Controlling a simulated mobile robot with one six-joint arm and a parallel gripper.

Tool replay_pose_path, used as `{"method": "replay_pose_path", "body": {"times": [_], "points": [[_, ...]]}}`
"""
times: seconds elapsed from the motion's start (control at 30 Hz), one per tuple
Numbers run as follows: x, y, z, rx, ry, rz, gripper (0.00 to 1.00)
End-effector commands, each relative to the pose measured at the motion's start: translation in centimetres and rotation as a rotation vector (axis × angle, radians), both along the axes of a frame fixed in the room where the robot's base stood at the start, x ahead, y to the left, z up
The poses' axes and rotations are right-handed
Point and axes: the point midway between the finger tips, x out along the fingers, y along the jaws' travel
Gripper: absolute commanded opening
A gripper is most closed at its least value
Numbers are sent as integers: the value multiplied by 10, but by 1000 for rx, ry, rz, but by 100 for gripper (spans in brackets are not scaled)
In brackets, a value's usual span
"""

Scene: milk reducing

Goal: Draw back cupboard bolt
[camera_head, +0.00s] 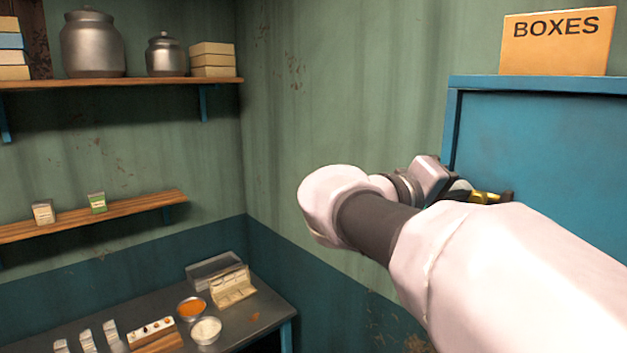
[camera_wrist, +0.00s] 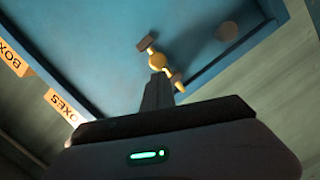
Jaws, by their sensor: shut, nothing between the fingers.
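The blue cupboard (camera_head: 560,140) stands at the right in the head view, and its blue door (camera_wrist: 115,60) fills much of the wrist view. A yellow brass bolt (camera_head: 484,197) sits near the cupboard's left edge, partly hidden by my arm. In the wrist view the bolt (camera_wrist: 158,61) shows a round knob with a dark bracket above it. My gripper (camera_wrist: 157,82) is shut, its fingertips right at the bolt's knob. I cannot tell whether they touch it. Nothing shows between the fingers.
An orange BOXES sign (camera_head: 556,41) stands on the cupboard top. At the left, a wooden shelf (camera_head: 120,82) holds metal jars and boxes. A dark table (camera_head: 262,312) below holds bowls and small packets. My arm crosses the lower right.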

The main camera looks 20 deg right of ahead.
Motion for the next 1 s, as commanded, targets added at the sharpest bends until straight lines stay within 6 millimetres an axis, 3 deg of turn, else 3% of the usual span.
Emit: {"method": "replay_pose_path", "body": {"times": [0.27,0.6,1.0], "points": [[-1,0,-1,0,0,0,0],[-38,-16,-2,0,-1,-1,0],[-36,-17,3,0,1,0,0]]}}
